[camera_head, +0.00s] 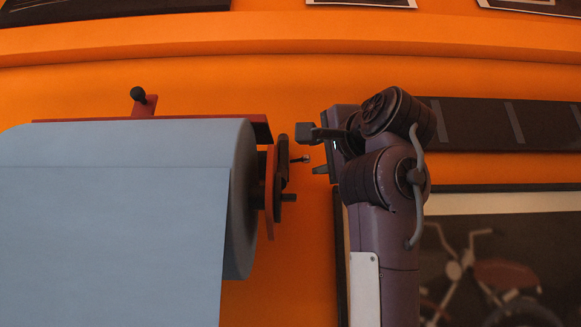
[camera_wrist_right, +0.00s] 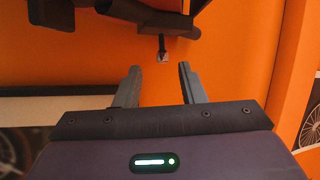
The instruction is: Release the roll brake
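A big blue-grey paper roll (camera_head: 120,180) hangs on a red wall bracket (camera_head: 255,128) at the left. At the roll's right end is a dark brake lever (camera_head: 282,170) with a small metal-tipped pin (camera_head: 300,159) sticking out to the right. In the right wrist view a dark rod with a pale tip (camera_wrist_right: 162,55), apparently this pin, lies just beyond the fingers. My right gripper (camera_head: 313,152) is open and empty, right of the lever and pointing left at it; its spread fingers also show in the wrist view (camera_wrist_right: 160,75). It appears apart from the pin. My left gripper is out of view.
A black-knobbed red tab (camera_head: 138,96) stands above the roll. A dark strip with grey bars (camera_head: 480,123) and a framed motorcycle picture (camera_head: 500,200) are on the orange wall at right, partly behind my arm. Bare wall shows below the lever.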

